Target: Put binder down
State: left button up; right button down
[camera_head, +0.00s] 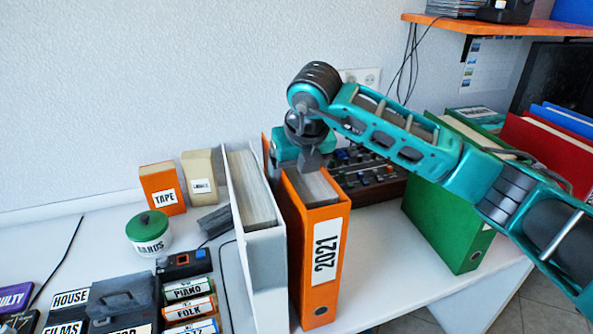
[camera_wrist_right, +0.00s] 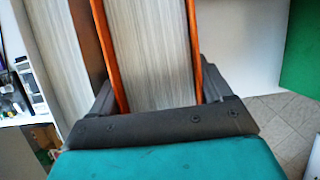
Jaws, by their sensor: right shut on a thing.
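An orange binder (camera_head: 322,262) labelled 2021 stands upright on the white table, just right of a white binder (camera_head: 262,262). My right gripper (camera_head: 308,160) comes down from above onto its top, with the fingers on either side of it. In the right wrist view the fingers of my right gripper (camera_wrist_right: 158,95) are shut on the orange binder (camera_wrist_right: 155,45), touching both orange covers with grey-white pages between. Whether its bottom touches the table is hard to tell. My left gripper is not in view.
A green binder (camera_head: 450,225) stands to the right, with a clear patch of white table (camera_head: 385,255) between. Behind is a dark device with knobs (camera_head: 365,180). A TAPE box (camera_head: 162,188), a green-lidded jar (camera_head: 149,232) and several small labelled boxes lie to the left.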

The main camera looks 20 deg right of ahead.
jog(key=shift+c, duration=1)
grip_release()
jog(key=v, duration=1.2)
jog(key=shift+r, duration=0.15)
